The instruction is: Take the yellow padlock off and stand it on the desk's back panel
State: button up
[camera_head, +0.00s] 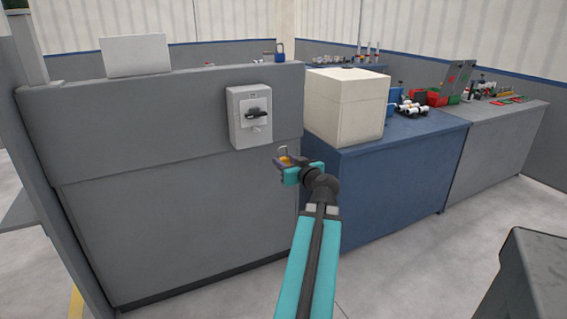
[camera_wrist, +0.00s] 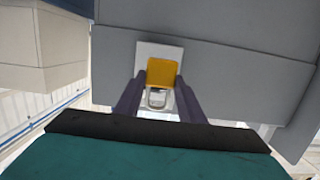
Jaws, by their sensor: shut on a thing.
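My gripper (camera_head: 288,163) is shut on the yellow padlock (camera_wrist: 162,72) and holds it in the air in front of the grey desk's back panel (camera_head: 150,113). In the wrist view the padlock's yellow body and silver shackle show between the two fingers (camera_wrist: 157,98). In the head view only its shackle (camera_head: 283,150) and a little of its body show. The padlock is apart from the light grey switch box (camera_head: 238,107) mounted on the panel, below and to the right of it. The box has a black handle.
A blue padlock (camera_head: 280,49) stands near the right end of the panel's top, with small items beside it. A white board (camera_head: 136,55) stands to the left. Between them the top looks mostly clear. A cream box (camera_head: 346,105) sits on the blue bench (camera_head: 400,180) at right.

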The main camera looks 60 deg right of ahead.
jog(key=shift+s+a, duration=0.4)
jog(key=shift+s, duration=0.1)
jog(key=w+a+f+n+t+y, duration=0.1)
jog(key=w+a+f+n+y, duration=0.25)
jog(key=w+a, duration=0.55)
jog(key=w+a+f+n+t+y, duration=0.1)
jog(key=w+a+f+n+y, duration=0.2)
jog(key=w+a, duration=0.55)
jog(key=w+a+f+n+t+y, duration=0.15)
jog(key=w+a+f+y, duration=0.3)
jog(key=w+a, duration=0.45)
jog(key=w+a+f+n+g+y, duration=0.1)
jog(key=a+f+n+g+y, duration=0.1)
jog(key=a, duration=1.1)
jog(key=w+a+f+n+g+y, duration=0.2)
jog(key=a+y, duration=0.4)
jog(key=a, duration=0.6)
jog(key=w+a+f+n+g+y, duration=0.1)
jog(key=a+n, duration=0.5)
jog(key=a, duration=0.7)
jog(key=f+g+y, duration=0.1)
jog(key=g+y, duration=0.1)
jog(key=shift+w+a+f+y, duration=0.15)
jog(key=shift+a+y, duration=0.2)
jog(key=shift+y, duration=0.05)
jog(key=shift+g, duration=0.25)
